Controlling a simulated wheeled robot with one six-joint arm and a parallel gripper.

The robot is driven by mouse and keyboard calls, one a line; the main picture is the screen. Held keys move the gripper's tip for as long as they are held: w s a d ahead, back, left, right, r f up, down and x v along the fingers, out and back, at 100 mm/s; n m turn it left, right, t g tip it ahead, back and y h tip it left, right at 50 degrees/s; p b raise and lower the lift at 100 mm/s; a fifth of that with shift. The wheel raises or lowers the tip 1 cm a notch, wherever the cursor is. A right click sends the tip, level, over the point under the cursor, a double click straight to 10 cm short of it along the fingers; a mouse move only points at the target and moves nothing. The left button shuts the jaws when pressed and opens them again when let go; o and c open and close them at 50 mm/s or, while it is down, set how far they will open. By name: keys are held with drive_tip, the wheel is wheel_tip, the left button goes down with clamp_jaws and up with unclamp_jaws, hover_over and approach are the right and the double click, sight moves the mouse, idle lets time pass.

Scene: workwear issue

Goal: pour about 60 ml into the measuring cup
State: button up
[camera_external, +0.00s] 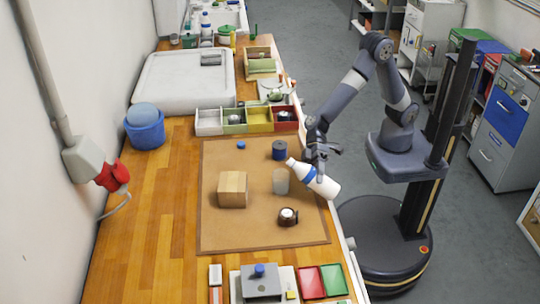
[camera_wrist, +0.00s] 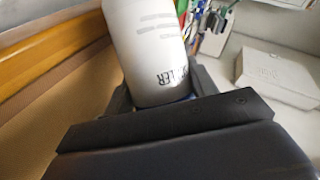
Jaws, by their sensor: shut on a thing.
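A white bottle with a blue band (camera_external: 325,187) is held tilted over the right edge of the work mat, its neck to the upper left and its base to the lower right. My gripper (camera_external: 319,162) is shut on it. In the wrist view the white bottle (camera_wrist: 148,45) stands between my gripper's fingers (camera_wrist: 160,95), with dark print on its side. The clear measuring cup (camera_external: 280,182) stands upright on the mat, just below and left of the bottle's mouth. No stream of liquid and no level in the cup can be made out.
On the brown mat (camera_external: 225,238) are a wooden block (camera_external: 232,189), a dark blue cylinder (camera_external: 279,150), a small blue cap (camera_external: 241,145) and a dark round item with a pale top (camera_external: 288,216). Coloured bins (camera_external: 234,128) stand behind. The mat's front is clear.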

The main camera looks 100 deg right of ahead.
drive_tip(key=shift+s+r+m+p, duration=0.15)
drive_tip(key=shift+m+p, duration=0.15)
drive_tip(key=shift+p, duration=0.3)
drive_tip(key=p, duration=0.2)
drive_tip(key=m+g+p, duration=0.1)
drive_tip(key=p, duration=0.1)
drive_tip(key=shift+s+a+r+y, duration=0.15)
drive_tip(key=shift+r+y, duration=0.05)
drive_tip(key=shift+y, duration=0.2)
drive_tip(key=shift+f, duration=0.15)
drive_tip(key=shift+w+r+m+y, duration=0.2)
drive_tip(key=shift+r+m+y, duration=0.2)
drive_tip(key=shift+r, duration=0.05)
drive_tip(key=shift+r+g, duration=0.2)
drive_tip(key=shift+g, duration=0.2)
drive_tip(key=shift+w+m+b, duration=0.1)
drive_tip(key=shift+m+b, duration=0.45)
drive_tip(key=shift+m, duration=0.05)
drive_tip(key=shift+s+y, duration=0.3)
drive_tip(key=shift+r+m+g+b, duration=0.15)
drive_tip(key=shift+m+g+b, duration=0.15)
idle(1.7)
